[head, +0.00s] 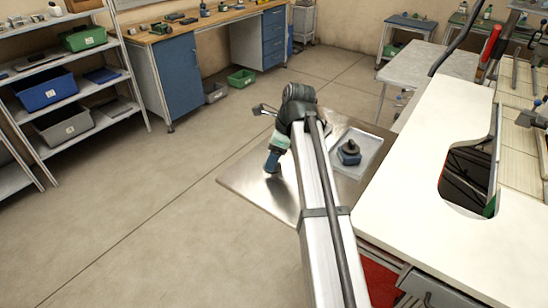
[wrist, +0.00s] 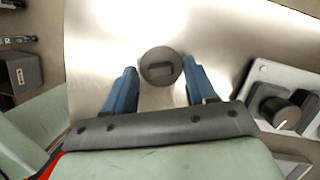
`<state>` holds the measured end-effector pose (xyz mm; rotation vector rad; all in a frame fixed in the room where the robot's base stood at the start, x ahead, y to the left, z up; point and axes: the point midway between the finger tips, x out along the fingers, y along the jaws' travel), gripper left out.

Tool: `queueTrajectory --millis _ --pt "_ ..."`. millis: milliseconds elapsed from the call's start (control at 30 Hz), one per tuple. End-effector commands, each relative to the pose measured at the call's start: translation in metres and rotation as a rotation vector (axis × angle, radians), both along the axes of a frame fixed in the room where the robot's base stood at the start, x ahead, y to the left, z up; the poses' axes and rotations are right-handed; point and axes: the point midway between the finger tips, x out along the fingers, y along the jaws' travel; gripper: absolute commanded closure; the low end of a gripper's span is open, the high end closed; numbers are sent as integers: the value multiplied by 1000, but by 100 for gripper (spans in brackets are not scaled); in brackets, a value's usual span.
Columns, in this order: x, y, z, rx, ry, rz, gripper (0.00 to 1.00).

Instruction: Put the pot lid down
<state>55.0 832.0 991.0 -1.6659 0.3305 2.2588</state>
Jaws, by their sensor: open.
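A small round dark grey piece with a raised rectangular grip, which looks like the pot lid (wrist: 161,66), is on the bare metal tabletop (wrist: 100,40). My gripper (wrist: 160,75) is open, with one blue finger to each side of the lid. Gaps show between the lid and both fingers. In the head view my gripper (head: 271,165) points down over the left part of the metal table (head: 235,182); the lid cannot be made out there.
A light grey tray (head: 370,165) on the right of the metal table holds a dark blue-black object with a knob (head: 349,153). A large white worktop (head: 430,220) with a cutout stands to the right. Shelves and a workbench stand farther back; the floor at left is clear.

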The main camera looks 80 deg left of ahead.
Motion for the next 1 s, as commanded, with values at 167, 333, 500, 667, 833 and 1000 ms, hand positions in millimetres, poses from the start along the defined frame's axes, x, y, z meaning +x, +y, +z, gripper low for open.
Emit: queueTrajectory --millis 167,333,500,667,833,1000 --pt "8 -2 27 2 0 -1 44" --pt "17 -6 58 2 0 -1 44" --pt "25 -9 85 1 1 0 44" --pt "29 -11 102 1 1 0 44" --pt "31 -13 110 -1 0 0 44" --pt "32 -13 110 -1 0 0 44"
